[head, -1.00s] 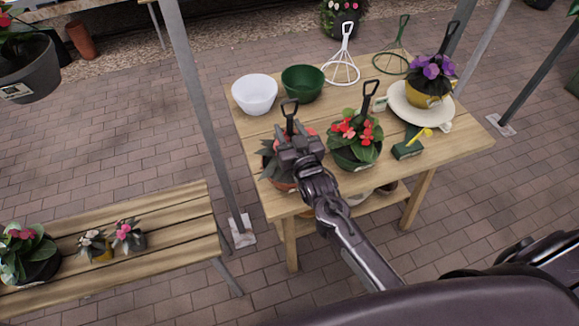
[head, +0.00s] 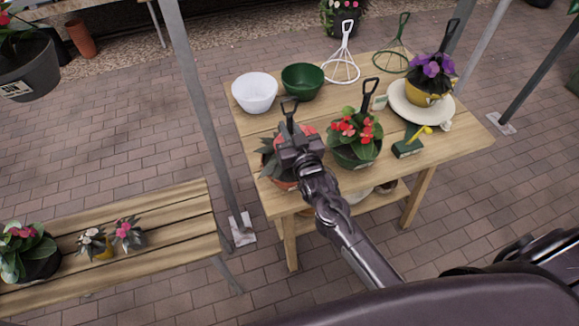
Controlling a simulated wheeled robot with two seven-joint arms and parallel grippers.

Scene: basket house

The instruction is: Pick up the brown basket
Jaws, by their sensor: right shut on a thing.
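The brown basket (head: 284,185) is a reddish-brown hanging pot with dark leaves and red flowers, at the near left of the wooden table (head: 262,124). Its black hook handle (head: 289,106) stands up above the plant. My right gripper (head: 293,146) is over the basket and shut on it. The gripper and wrist hide much of the basket, so the exact grip point does not show. The basket appears to be on the tabletop. My left gripper is not in view.
A green basket with red flowers (head: 355,152) stands close to the right of my gripper. White (head: 254,93) and green (head: 302,82) empty pots stand behind. A grey post (head: 200,110) rises left of the table, near a bench (head: 160,238).

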